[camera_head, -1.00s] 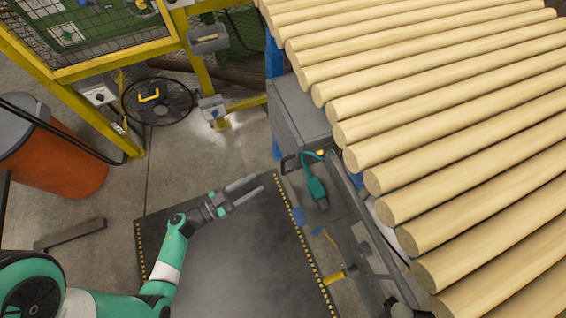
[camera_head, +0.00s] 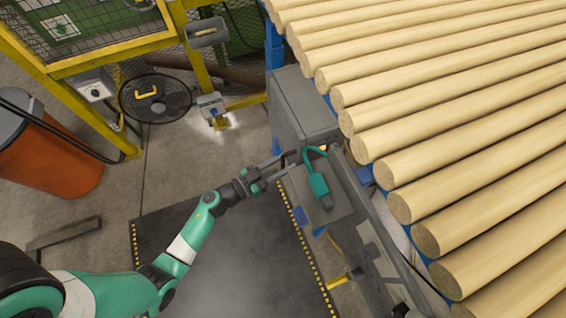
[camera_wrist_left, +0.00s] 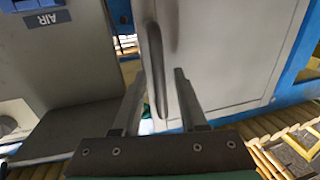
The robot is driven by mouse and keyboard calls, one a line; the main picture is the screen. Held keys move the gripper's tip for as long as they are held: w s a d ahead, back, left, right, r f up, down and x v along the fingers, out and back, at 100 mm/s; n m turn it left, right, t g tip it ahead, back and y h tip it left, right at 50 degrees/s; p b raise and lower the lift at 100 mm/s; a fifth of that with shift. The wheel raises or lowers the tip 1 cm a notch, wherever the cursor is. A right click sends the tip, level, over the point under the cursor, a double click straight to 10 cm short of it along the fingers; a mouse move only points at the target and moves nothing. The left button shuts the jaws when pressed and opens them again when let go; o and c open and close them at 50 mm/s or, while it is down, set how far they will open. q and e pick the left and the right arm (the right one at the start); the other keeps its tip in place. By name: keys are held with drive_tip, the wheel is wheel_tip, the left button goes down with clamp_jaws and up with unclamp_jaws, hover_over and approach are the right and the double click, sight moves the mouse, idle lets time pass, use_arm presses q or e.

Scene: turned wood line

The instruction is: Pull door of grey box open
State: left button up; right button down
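The grey box (camera_head: 308,110) stands beside the log conveyor in the head view, its door side hard to see from above. In the left wrist view its flat grey door (camera_wrist_left: 225,50) looks closed, with a dark upright bar handle (camera_wrist_left: 155,65). My left gripper (camera_head: 277,167) is at the box's near lower edge. In the left wrist view its two fingers (camera_wrist_left: 158,92) are apart, one on each side of the handle's lower part. I cannot tell whether they touch it. My right gripper is not in view.
A teal plug-like device (camera_head: 318,184) on a cable lies on a grey surface just right of my left gripper. Large pale logs (camera_head: 440,100) fill the right. A black mat (camera_head: 230,255) lies below. A fan (camera_head: 155,98) and an orange bin (camera_head: 45,160) stand left.

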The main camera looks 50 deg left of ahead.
use_arm(q)
clamp_jaws()
idle(1.2)
